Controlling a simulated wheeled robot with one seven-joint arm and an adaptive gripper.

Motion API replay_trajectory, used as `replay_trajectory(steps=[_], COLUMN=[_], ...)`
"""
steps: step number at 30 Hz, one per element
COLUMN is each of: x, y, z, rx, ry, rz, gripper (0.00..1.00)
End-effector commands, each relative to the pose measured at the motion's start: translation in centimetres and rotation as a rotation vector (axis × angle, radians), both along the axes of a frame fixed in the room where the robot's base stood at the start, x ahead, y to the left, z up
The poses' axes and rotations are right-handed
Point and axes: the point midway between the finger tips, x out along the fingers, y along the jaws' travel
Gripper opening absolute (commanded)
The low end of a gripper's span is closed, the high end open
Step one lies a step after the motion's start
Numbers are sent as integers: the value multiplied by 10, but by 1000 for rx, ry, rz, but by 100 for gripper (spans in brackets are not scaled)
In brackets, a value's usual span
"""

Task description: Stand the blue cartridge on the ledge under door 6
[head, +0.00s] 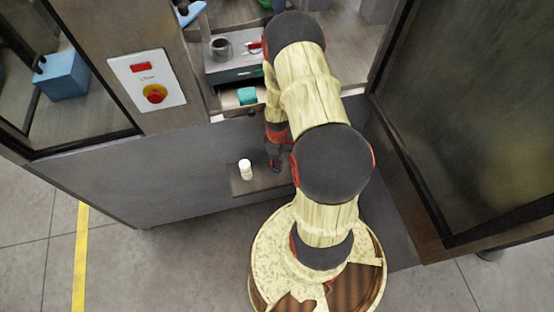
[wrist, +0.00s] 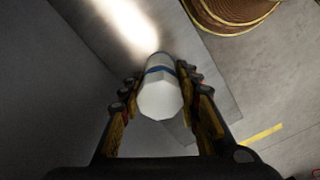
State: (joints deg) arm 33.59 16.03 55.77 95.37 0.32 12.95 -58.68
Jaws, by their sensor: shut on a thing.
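My gripper (wrist: 160,85) is shut on a white cylinder with a blue band, the blue cartridge (wrist: 160,98); its pale end faces the wrist camera. The ledge also shows in the wrist view (wrist: 207,82), below the cartridge. I cannot tell whether the cartridge touches it. No door number is readable.
A control panel (head: 147,82) is on the left, and a large glass door (head: 475,110) stands at the right.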

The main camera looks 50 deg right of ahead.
Motion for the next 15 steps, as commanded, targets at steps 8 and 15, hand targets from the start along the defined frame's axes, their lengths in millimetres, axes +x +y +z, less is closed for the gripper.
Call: replay_trajectory(steps=[8,15], x=[0,0], y=[0,0], z=[-2,-2], rx=[0,0], ry=[0,0], rz=[0,0], gripper=[40,51])
